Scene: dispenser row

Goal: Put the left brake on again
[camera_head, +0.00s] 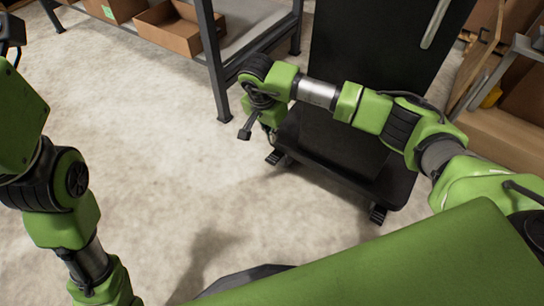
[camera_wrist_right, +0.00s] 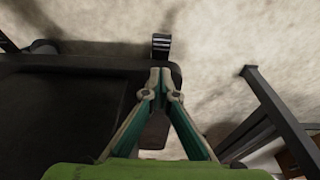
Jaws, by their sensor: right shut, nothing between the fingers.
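The black cart (camera_head: 335,150) stands upright on the floor ahead of me, its low base towards me. The left brake (camera_head: 275,156) is a small dark ribbed pedal at the base's left front corner. It also shows in the right wrist view (camera_wrist_right: 161,46), just beyond the fingertips. My right gripper (camera_head: 271,138) points down above that corner, and its fingers are shut and empty in the wrist view (camera_wrist_right: 160,78). A gap to the pedal shows there, but its depth is unclear. I cannot tell whether the pedal is up or down. My left arm shows at the left, its fingers out of frame.
The other brake (camera_head: 377,214) sticks out at the base's right front corner. A metal shelf (camera_head: 215,70) with cardboard boxes (camera_head: 178,28) stands close on the left. More boxes (camera_head: 510,140) lie to the right. The floor left of the cart is clear.

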